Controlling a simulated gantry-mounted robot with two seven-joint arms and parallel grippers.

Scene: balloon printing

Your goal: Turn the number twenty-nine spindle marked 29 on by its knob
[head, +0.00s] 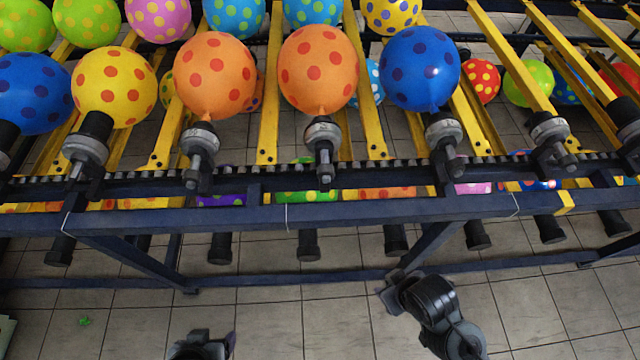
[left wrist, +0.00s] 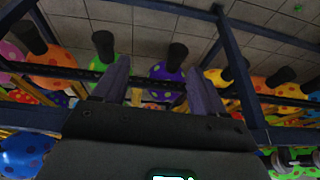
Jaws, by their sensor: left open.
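A row of spindles with dark knob ends and grey metal collars runs along the rail in the head view. They include one under the left orange balloon (head: 198,150), one under the right orange balloon (head: 322,145) and one without a balloon (head: 552,140). No number 29 is readable on any of them. My left gripper (head: 205,345) is at the bottom edge of the head view, partly cut off and apart from the spindles. In the left wrist view (left wrist: 158,72) its two fingers are spread and empty. My right gripper (head: 392,292) is below the frame; its jaw opening is unclear.
A dark blue frame beam (head: 350,210) crosses in front of the spindles, with black cylinders (head: 308,245) hanging below it. Polka-dot balloons, including a blue one (head: 420,68), stand above the rail. The tiled floor (head: 300,320) between my grippers is clear.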

